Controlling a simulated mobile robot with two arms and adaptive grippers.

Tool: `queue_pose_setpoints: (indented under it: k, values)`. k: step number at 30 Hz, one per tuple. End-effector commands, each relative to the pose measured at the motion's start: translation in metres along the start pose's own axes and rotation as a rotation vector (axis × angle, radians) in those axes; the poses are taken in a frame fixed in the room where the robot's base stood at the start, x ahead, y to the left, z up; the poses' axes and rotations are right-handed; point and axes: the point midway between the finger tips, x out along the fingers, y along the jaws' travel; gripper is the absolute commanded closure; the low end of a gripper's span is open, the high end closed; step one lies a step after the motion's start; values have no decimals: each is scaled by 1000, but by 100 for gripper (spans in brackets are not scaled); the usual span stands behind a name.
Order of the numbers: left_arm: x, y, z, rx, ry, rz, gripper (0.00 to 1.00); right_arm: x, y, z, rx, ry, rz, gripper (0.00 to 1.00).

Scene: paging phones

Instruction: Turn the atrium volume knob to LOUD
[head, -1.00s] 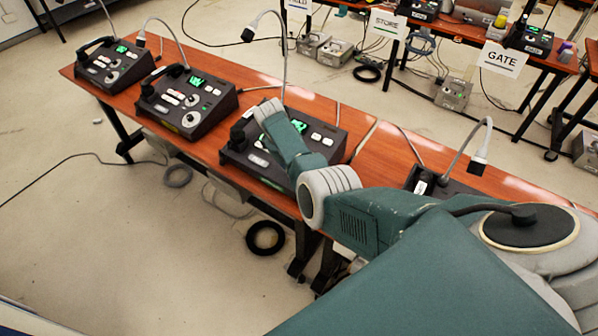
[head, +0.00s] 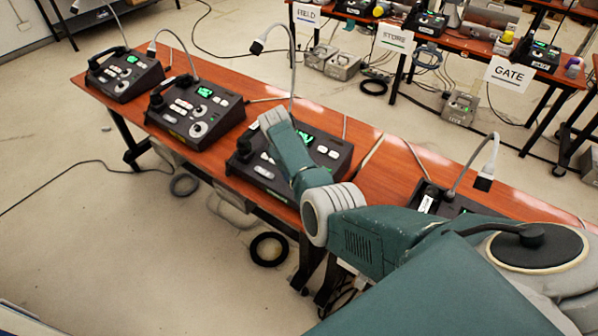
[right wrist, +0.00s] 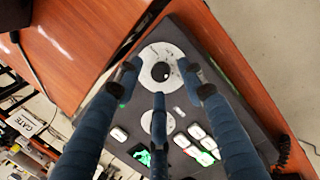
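A dark console (head: 325,155) with a lit green screen, white buttons and a gooseneck microphone stands on the orange-brown table, partly hidden by my right arm. In the right wrist view this console (right wrist: 225,70) shows a large pale dial with a dark round knob (right wrist: 161,71) bearing a small white mark. A smaller pale dial (right wrist: 155,122) lies below it. My right gripper (right wrist: 158,78) is open, its three fingers spread around the knob's sides; contact cannot be told. Its fingers are hidden in the head view. The lettering is unreadable. My left gripper is out of view.
Two similar consoles (head: 195,112) (head: 125,74) stand to the left, and another (head: 440,200) to the right, partly behind my arm. Their microphones rise above the table (head: 335,120). A GATE sign (head: 509,74) hangs at the back table.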

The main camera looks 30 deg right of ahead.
Motion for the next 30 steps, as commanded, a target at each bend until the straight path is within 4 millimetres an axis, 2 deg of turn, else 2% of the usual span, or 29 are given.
queue_pose_setpoints:
  k: [6, 13, 18, 30]
  values:
    - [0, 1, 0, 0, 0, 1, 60, -49, -1, 0, 0, 4, -1, 60]
    - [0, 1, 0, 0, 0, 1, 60, -87, -2, 2, 0, -1, -2, 60]
    - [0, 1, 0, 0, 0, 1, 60, -98, -2, 3, -1, -3, -2, 60]
    - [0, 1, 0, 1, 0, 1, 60, -99, -1, 3, 0, -3, -2, 60]
